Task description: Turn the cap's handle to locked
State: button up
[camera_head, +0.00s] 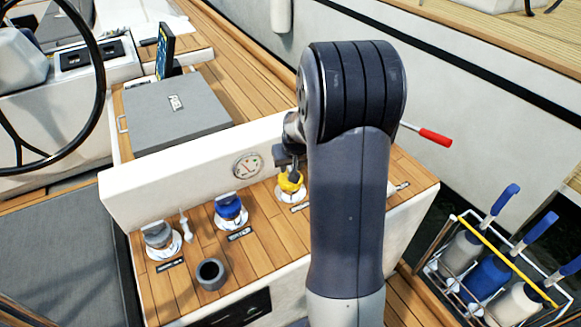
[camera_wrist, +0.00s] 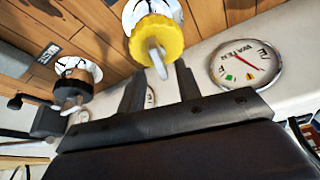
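A yellow cap (camera_head: 291,184) sits on a white round base on the wooden deck panel, partly hidden by my arm in the head view. In the wrist view the yellow cap (camera_wrist: 158,38) shows large, with a pale handle (camera_wrist: 157,58) sticking out toward my gripper. My gripper (camera_wrist: 160,84) is open, with one dark finger on each side of the handle's end. A gap shows between the fingers, and I cannot tell whether either touches the handle. In the head view my gripper (camera_head: 289,166) is just above the yellow cap.
A blue cap (camera_head: 230,208) and a grey cap (camera_head: 158,236) stand to the left on the panel, near a dark cup (camera_head: 210,273). A round gauge (camera_head: 248,165) is on the white wall behind. A bottle rack (camera_head: 490,270) stands at right.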

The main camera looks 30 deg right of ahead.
jog(key=shift+x, duration=1.05)
jog(key=shift+r, duration=0.1)
jog(key=shift+c, duration=0.4)
grip_shut()
